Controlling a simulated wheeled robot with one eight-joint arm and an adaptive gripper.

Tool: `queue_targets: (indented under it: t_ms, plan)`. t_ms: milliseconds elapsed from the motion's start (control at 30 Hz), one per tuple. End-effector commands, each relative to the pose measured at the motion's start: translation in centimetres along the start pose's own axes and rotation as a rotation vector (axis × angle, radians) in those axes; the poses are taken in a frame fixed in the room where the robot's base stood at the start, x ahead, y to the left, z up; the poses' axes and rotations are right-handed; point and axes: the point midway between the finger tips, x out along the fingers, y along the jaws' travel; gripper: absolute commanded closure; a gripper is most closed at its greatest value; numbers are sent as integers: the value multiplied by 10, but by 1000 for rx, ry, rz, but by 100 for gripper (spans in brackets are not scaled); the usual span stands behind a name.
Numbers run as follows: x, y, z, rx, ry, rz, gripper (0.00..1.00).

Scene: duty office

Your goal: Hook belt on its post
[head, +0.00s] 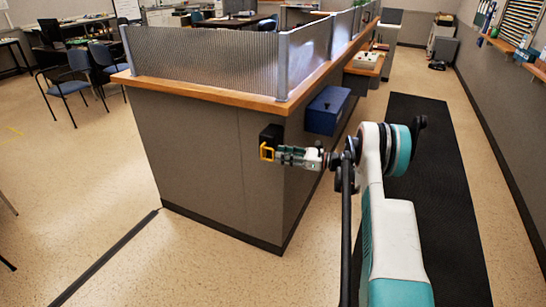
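No stretched belt and no standing post can be made out.
The grey counter (215,150) has a wooden top and a ribbed screen. A blue box (328,110) is mounted on its right side. A black mat (430,180) runs along the right aisle. The floor left of the counter is open, with blue chairs (68,85) farther back.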

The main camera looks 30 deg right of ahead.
Motion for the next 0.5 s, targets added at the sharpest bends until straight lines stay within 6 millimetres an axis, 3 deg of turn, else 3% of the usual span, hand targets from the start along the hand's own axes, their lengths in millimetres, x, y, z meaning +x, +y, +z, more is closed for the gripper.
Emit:
queue_targets:
  t_ms: [200,500]
  plan:
    - [32,0,-1,0,0,2,72]
    - [43,0,0,-1,0,-1,72]
